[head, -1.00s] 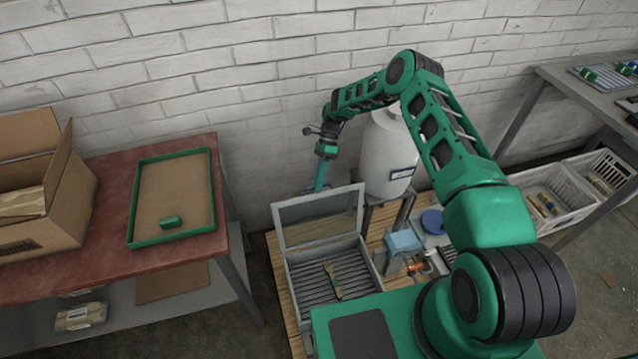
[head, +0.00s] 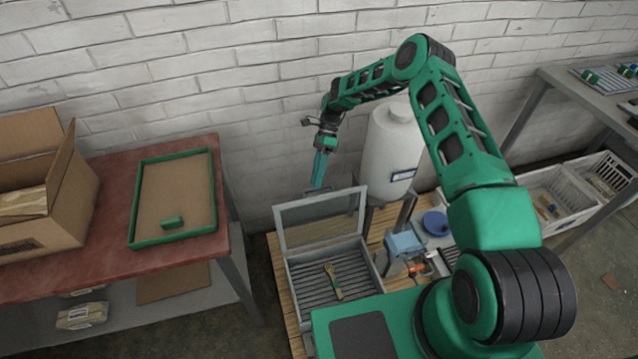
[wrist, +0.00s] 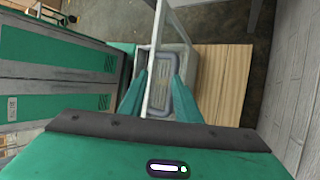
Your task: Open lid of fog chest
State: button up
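The fog chest (head: 290,284) is a grey box on a wooden pallet. Its lid (head: 322,222), a grey frame with a clear pane, stands raised at the far side, and the chest's top is open. Inside, a wooden spoon with green on it (head: 333,281) lies on the slatted rack.
A white tank (head: 392,150) stands right of the lid, close to my arm. A red table (head: 110,190) with a green-rimmed tray (head: 180,234) and a cardboard box (head: 60,220) is at left. A white brick wall is behind. White crates (head: 560,195) sit at right.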

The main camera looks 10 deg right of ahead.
jog(key=s+a+r, duration=0.2)
jog(key=a, duration=0.1)
jog(key=s+a+r, duration=0.4)
jog(key=a, duration=0.1)
jog(key=shift+s+a, duration=0.15)
jog(key=shift+a, duration=0.15)
